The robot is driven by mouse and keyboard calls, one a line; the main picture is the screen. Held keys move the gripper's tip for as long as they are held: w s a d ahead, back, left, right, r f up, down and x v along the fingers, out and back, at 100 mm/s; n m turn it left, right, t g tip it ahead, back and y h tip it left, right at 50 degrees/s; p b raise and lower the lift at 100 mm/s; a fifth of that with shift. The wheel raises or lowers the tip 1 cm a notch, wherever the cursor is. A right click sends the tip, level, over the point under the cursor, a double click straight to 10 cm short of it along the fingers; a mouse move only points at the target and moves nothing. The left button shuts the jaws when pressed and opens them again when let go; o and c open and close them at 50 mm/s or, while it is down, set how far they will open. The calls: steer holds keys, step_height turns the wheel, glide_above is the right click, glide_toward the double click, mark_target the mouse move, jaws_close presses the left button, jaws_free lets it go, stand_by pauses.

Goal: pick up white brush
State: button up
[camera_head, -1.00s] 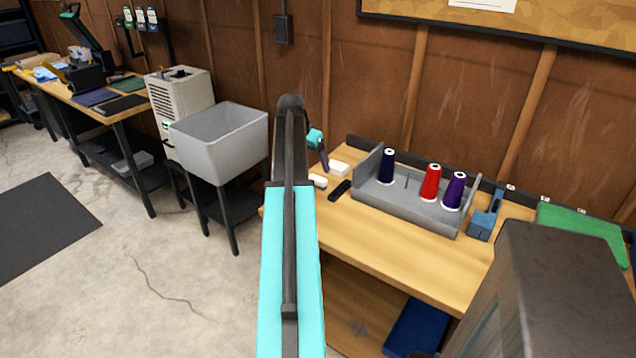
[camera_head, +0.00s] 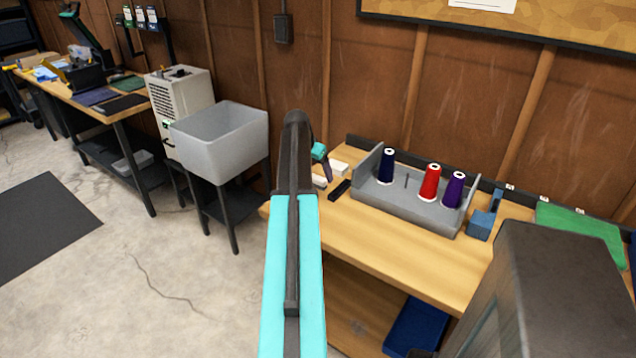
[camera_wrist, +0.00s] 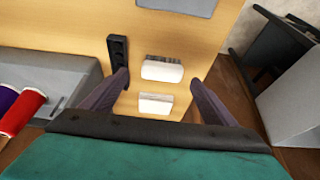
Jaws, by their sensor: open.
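Two small white blocks lie side by side on the wooden bench. One is nearer the wall (camera_head: 340,168) and shows lower in the wrist view (camera_wrist: 156,104). The other is nearer the front (camera_head: 319,181) and shows higher in the wrist view (camera_wrist: 162,69). Both have a grey, streaked edge in the wrist view, and I cannot tell which is the white brush. My gripper (camera_wrist: 159,80) is open and empty, its two dark fingers on either side of the blocks in the picture, apparently above them. In the head view my arm partly hides the front block.
A black slotted block (camera_head: 340,190) lies beside the white blocks, close to one finger in the wrist view (camera_wrist: 118,52). A grey tray (camera_head: 405,207) holds navy, red and purple thread spools. A grey basin (camera_head: 215,145) stands left of the bench. The bench front is clear.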

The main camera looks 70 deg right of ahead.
mark_target(318, 177)
steer(key=shift+p+x, duration=0.65)
steer(key=shift+x, duration=1.85)
steer(key=shift+w, duration=0.1)
steer(key=c, duration=1.1)
steer(key=shift+r, duration=0.15)
steer(key=shift+d+r+b, duration=0.1)
steer(key=shift+r+b, duration=0.35)
steer(key=shift+r, duration=0.65)
steer(key=s+a+b, duration=0.1)
steer(key=s+a, duration=0.2)
steer(key=a, duration=0.1)
steer(key=s+a+r, duration=0.1)
steer(key=s+a, duration=0.3)
steer(key=s+a+r+b, duration=0.1)
steer(key=s+a, duration=0.2)
steer(key=a, duration=0.1)
steer(key=shift+s+a+r+b, duration=0.1)
steer(key=shift+s+r+b, duration=0.15)
steer(key=shift+b, duration=0.1)
